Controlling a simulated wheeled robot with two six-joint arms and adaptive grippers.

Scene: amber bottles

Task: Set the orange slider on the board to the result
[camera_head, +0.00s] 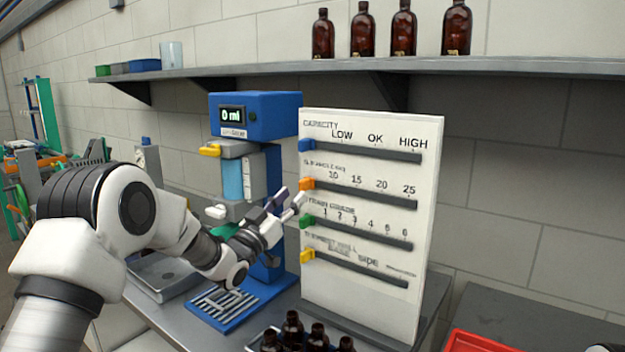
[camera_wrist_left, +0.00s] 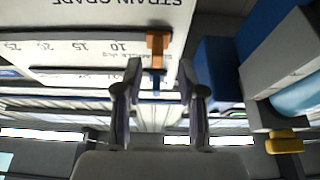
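The white board (camera_head: 365,310) stands upright on the bench with several slider rows. The orange slider (camera_head: 307,184) is at the left end of the second row, left of the 10 mark. It also shows in the left wrist view (camera_wrist_left: 157,48), near the upside-down 10. My left gripper (camera_head: 292,200) is just in front of the board's left edge, close to this slider. In the left wrist view its two fingers (camera_wrist_left: 160,75) are apart, with the slider seen between and just beyond the tips. Contact cannot be told. My right gripper is not in view.
A blue machine (camera_head: 275,115) with a display (camera_head: 232,115) reading 0 ml stands left of the board. Blue, green and yellow sliders sit at the left of the other rows. Amber bottles (camera_head: 318,335) stand in front of the board; others line the shelf (camera_head: 300,68). A red tray (camera_head: 475,342) is at lower right.

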